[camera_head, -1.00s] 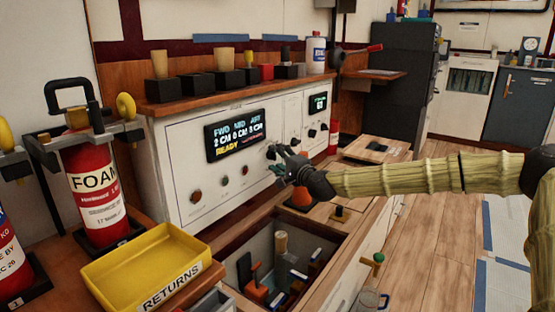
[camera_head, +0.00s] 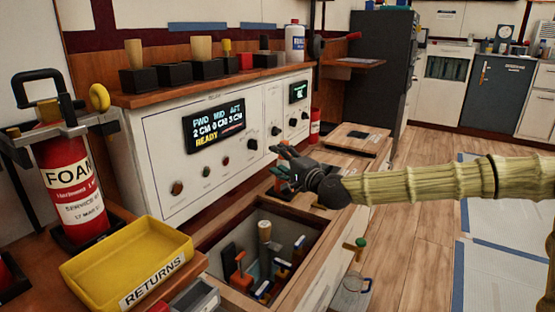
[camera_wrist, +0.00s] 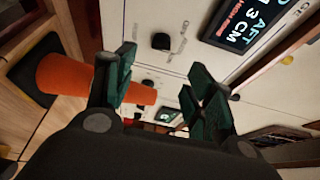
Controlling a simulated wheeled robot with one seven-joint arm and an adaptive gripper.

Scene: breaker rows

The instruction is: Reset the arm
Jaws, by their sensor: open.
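My gripper (camera_head: 283,163) is at the end of my tan, bamboo-like arm, in front of the white control panel (camera_head: 160,165) and above the counter. In the wrist view its two dark green fingers (camera_wrist: 160,95) stand apart, with nothing held between them. An orange cone-shaped object (camera_wrist: 85,78) on a dark base is beside and behind the left finger. In the head view my gripper mostly hides that object. The panel display (camera_head: 216,124) reads FWD, MID, AFT and READY. Black knobs (camera_head: 252,144) sit to its right.
An open bin (camera_head: 215,245) in the counter holds several tools. A yellow RETURNS tray (camera_head: 100,262) and a red FOAM extinguisher (camera_head: 72,190) are at left. Several black blocks with handles (camera_head: 172,76) line the shelf above the panel. Open floor (camera_head: 415,230) lies at right.

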